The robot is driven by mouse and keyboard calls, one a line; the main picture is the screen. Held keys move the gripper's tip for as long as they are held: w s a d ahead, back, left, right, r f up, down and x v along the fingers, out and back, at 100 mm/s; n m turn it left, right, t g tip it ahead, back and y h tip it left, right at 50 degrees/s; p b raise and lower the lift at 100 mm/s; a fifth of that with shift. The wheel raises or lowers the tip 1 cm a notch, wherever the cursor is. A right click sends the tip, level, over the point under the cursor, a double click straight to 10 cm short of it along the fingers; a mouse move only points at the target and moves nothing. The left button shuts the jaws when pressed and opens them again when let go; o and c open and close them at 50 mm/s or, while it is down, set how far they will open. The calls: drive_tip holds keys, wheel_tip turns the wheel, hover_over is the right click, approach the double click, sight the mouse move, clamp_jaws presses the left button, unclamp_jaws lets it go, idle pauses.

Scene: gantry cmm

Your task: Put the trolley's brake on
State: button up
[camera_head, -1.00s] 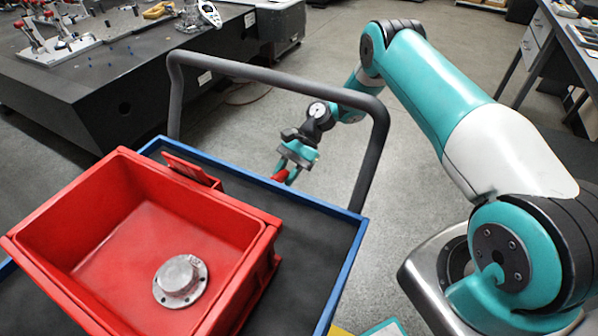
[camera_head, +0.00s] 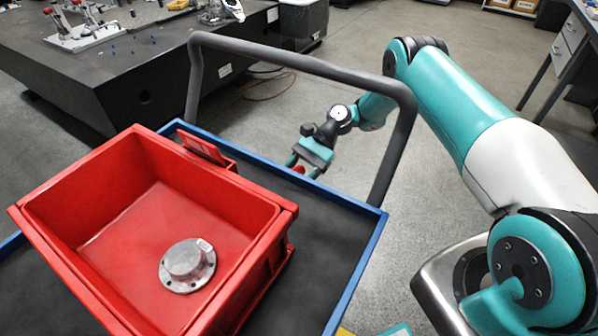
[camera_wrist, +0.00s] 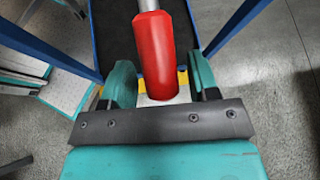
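The trolley (camera_head: 352,272) has a blue-edged dark deck and a grey push handle (camera_head: 300,66) at its far end. A red lever grip (camera_wrist: 155,52) on a metal rod, seemingly the brake lever, rises in the wrist view between my gripper's two teal fingers. Only a small red spot of it shows in the head view. My gripper (camera_head: 304,167) is beyond the trolley's far edge, inside the outline of the push handle. The fingers (camera_wrist: 162,80) stand apart, with a gap visible to the right of the red grip. The lever's lower end and the wheels are hidden.
A red bin (camera_head: 75,250) on the deck holds a flanged metal part (camera_head: 188,264). A dark machine table (camera_head: 120,75) with fixtures stands at the back left. A workbench (camera_head: 575,50) is at the right.

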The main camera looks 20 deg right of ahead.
drive_tip(key=shift+w+d+r, duration=0.1)
drive_tip(key=shift+d, duration=0.1)
drive_tip(key=shift+r, duration=0.3)
wheel_tip(320, 180, up, 19)
drive_tip(key=p, duration=0.4)
drive_tip(key=shift+r, duration=0.15)
